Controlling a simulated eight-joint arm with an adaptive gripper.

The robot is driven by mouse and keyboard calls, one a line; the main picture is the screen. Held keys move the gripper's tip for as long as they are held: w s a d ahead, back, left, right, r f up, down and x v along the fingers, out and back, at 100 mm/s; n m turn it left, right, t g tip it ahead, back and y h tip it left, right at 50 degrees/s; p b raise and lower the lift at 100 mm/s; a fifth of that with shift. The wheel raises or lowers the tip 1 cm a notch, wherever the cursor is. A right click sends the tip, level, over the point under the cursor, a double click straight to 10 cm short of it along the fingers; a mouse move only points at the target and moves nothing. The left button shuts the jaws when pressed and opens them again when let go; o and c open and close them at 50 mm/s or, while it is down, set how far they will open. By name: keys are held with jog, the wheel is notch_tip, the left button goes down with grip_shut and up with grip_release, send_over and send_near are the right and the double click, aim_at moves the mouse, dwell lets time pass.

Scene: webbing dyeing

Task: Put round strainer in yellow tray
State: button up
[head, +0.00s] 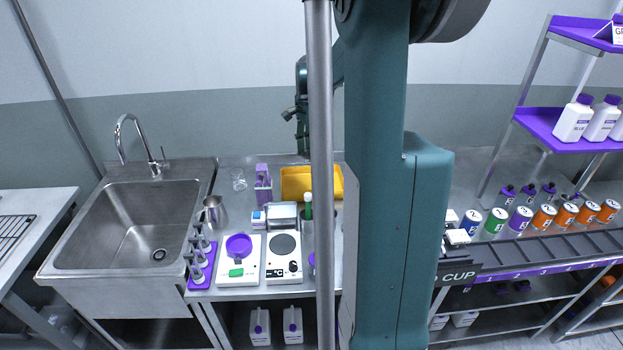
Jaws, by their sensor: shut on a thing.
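The yellow tray (296,184) lies at the back of the steel counter, partly hidden behind a grey pole and my arm. My gripper (303,150) hangs pointing down above the back of the tray, small and partly covered by the pole. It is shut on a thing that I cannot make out. I cannot pick out the round strainer anywhere; the pole and my arm cover part of the counter. The visible part of the tray looks empty.
A purple rack (263,188) stands left of the tray. A glass beaker (238,179) and a steel jug (215,211) are farther left. In front are a scale with a purple dish (238,246) and a hotplate (284,258). A sink (130,225) is at left.

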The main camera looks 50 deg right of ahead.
jog(key=w+d+f+p, duration=0.1)
jog(key=w+d+f, duration=0.1)
jog(key=w+d, duration=0.8)
send_over(310, 186)
notch_tip(310, 186, down, 11)
jog(key=shift+a+f, duration=0.15)
dwell(0.4)
jog(key=shift+f, duration=3.1)
jog(key=shift+f, duration=1.85)
jog(key=shift+f+b, duration=0.2)
jog(key=shift+b, duration=0.1)
jog(key=o, duration=0.9)
